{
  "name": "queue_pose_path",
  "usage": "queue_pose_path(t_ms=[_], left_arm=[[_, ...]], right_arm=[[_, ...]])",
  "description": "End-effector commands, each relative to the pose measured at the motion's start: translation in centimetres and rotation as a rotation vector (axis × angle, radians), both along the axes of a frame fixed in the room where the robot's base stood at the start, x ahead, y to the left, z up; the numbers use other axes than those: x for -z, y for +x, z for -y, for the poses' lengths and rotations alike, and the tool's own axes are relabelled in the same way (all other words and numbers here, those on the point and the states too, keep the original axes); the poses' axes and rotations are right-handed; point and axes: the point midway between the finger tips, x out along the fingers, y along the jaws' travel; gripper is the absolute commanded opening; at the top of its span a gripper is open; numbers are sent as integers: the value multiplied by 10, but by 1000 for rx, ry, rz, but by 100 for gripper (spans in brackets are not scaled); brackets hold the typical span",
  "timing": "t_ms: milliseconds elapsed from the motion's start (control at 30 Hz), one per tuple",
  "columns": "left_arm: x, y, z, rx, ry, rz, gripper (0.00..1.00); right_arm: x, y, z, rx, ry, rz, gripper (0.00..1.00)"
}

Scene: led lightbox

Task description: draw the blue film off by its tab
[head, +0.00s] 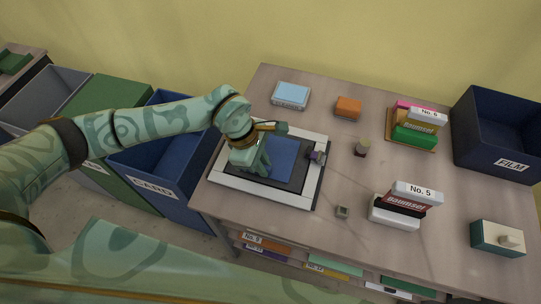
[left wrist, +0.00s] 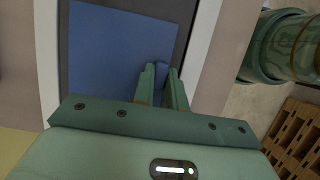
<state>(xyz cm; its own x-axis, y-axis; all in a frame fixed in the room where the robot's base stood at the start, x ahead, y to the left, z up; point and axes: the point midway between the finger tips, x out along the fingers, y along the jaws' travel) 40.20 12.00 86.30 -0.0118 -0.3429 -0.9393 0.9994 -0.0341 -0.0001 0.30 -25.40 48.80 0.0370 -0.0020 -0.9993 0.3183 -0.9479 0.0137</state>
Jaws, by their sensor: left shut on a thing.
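The lightbox (head: 304,199) lies on the table, with a white frame around a dark panel. The flat blue film (head: 283,155) lies on that panel; it also fills much of the left wrist view (left wrist: 115,50). My left gripper (head: 263,168) is over the near left part of the panel. In the left wrist view its two fingers (left wrist: 164,75) are closed on the film's blue tab (left wrist: 162,72) near the film's edge. The film looks flat; I cannot tell whether any edge is lifted. My right gripper is not in view.
A small grey and purple piece (head: 317,153) sits on the lightbox's right side. A light blue box (head: 291,95), an orange block (head: 348,106) and stacked labelled boxes (head: 405,205) stand around it. A dark blue FILM bin (head: 497,135) is at right; a blue CARD bin (head: 160,185) is at left.

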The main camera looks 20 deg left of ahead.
Motion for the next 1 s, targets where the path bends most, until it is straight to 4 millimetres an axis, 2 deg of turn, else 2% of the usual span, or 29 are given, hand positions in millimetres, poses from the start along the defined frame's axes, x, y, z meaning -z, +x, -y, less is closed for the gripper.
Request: queue_pose_path(t_ms=[467,1000], left_arm=[[-14,1,0,0,0,1,0],[-59,13,1,0,1,2,0]], right_arm=[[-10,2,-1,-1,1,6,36],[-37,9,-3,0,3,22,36]])
